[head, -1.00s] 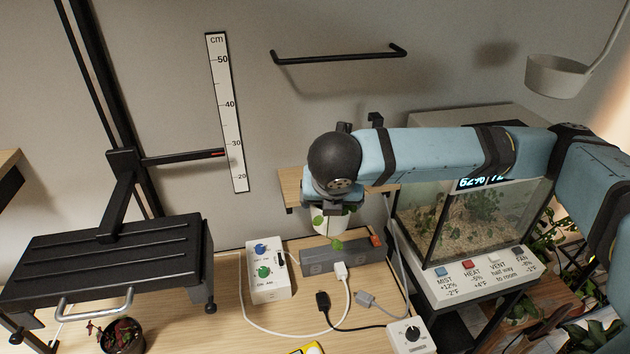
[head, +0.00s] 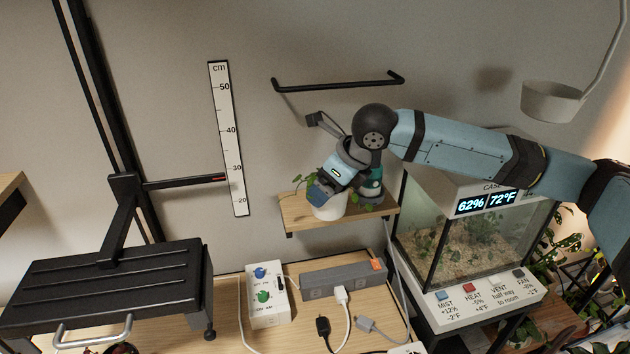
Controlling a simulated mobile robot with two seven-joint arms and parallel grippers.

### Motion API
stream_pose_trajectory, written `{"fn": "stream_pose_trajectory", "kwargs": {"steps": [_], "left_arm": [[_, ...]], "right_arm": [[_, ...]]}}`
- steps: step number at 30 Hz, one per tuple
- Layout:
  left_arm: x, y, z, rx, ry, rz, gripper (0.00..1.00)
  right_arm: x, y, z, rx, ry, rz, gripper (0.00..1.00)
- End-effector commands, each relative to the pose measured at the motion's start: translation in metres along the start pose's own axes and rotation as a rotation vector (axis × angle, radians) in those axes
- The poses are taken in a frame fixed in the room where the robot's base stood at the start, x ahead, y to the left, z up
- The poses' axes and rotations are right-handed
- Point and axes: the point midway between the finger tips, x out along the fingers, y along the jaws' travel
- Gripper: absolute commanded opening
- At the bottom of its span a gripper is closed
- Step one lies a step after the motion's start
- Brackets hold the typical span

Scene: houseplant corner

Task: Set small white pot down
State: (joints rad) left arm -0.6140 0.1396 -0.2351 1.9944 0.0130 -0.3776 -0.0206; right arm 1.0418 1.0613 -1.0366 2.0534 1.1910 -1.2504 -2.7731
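The small white pot (head: 328,209) with trailing green leaves is at the wooden wall shelf (head: 298,216), left of its middle. It looks upright. My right gripper (head: 325,191) comes down over the pot's top from the right, and its fingers appear closed at the rim, partly hiding it. Whether the pot's base touches the shelf is hard to tell. My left gripper is not in view.
A teal pot with leaves (head: 371,188) stands close to the right on the same shelf, partly behind my gripper. A black rail (head: 340,84) is above. A power strip (head: 343,279) and a white control box (head: 266,295) lie below. A glass terrarium (head: 470,235) is right.

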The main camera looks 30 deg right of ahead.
Motion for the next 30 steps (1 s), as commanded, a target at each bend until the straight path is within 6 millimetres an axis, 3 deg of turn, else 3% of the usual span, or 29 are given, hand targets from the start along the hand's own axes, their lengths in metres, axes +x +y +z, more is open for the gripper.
{"fn": "stream_pose_trajectory", "kwargs": {"steps": [6,14,30], "left_arm": [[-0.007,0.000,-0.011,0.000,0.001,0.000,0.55],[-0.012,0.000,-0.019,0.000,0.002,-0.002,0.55],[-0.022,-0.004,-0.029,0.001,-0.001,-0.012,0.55]], "right_arm": [[0.018,-0.043,0.038,0.004,-0.001,-0.001,0.53],[0.038,-0.083,0.071,0.002,0.000,0.000,0.53],[0.094,-0.082,0.037,0.002,0.001,-0.001,0.53]]}}
